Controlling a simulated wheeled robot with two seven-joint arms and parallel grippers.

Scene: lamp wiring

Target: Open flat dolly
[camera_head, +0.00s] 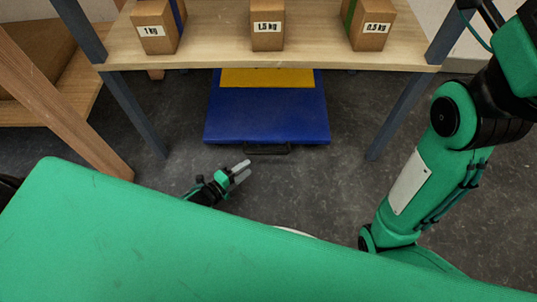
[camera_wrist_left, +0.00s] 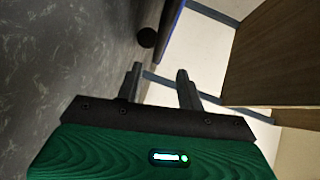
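The flat dolly (camera_head: 265,118) is a blue platform with a yellow patch at its back. It stands on the floor under the wooden shelf. A black handle (camera_head: 267,149) sticks out along its front edge. My left gripper (camera_head: 243,170) is low over the floor, in front of the dolly and a little left of the handle, apart from it. In the left wrist view my left gripper (camera_wrist_left: 160,78) has its fingers spread with nothing between them. A dark rounded end (camera_wrist_left: 147,38) lies ahead of the fingers, perhaps the handle. My right gripper is not in view.
The wooden shelf (camera_head: 220,45) carries several labelled boxes, among them the 1.5 kg box (camera_head: 267,25). Grey-blue legs (camera_head: 137,115) stand on both sides of the dolly. Another wooden table (camera_head: 65,115) stands at the left.

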